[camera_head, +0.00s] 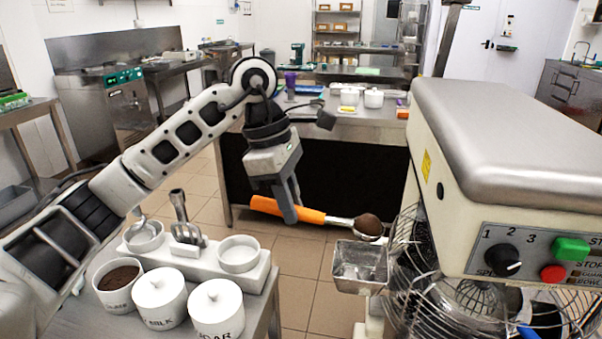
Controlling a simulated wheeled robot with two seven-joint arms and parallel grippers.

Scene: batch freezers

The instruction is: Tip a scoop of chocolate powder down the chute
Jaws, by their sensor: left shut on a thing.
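My left gripper (288,203) is shut on the orange handle of a scoop (312,215) and holds it level in the air. The scoop's bowl holds a rounded heap of brown chocolate powder (369,224). The bowl is just above the metal chute (359,268), over its back right part; I cannot tell the exact gap. The chute is an open metal tray at the left side of the mixer's wire guard, and it looks empty. A white pot of chocolate powder (119,278) stands open at the lower left. My right gripper is not in view.
The mixer (505,120) with its wire guard (415,245) and control knobs fills the right. Lidded white pots (159,297) and a white holder (195,262) with utensils stand on the near table. A counter with containers stands behind.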

